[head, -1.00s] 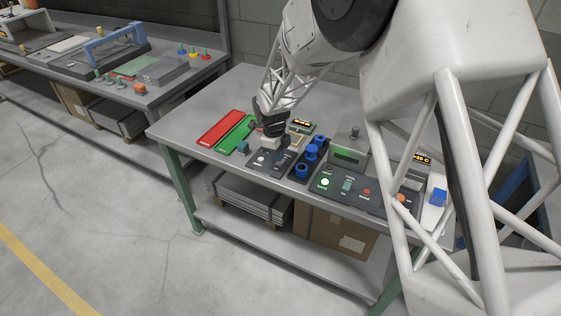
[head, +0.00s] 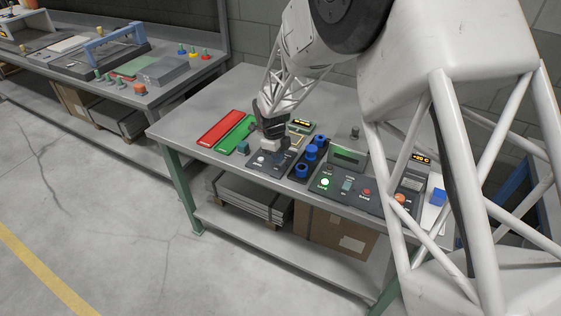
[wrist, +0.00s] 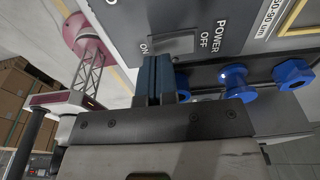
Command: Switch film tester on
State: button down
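The film tester is a dark grey panel (head: 262,163) at the front of the table, left of the blue knobs.
Blue knobs (head: 311,152) stand just right of the tester. Red (head: 221,128) and green (head: 236,134) plates lie to the left. The back left of the table is clear.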

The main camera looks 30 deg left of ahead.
jog(key=shift+f, duration=0.7)
dwell(0.6)
jog(key=shift+r, duration=3.5)
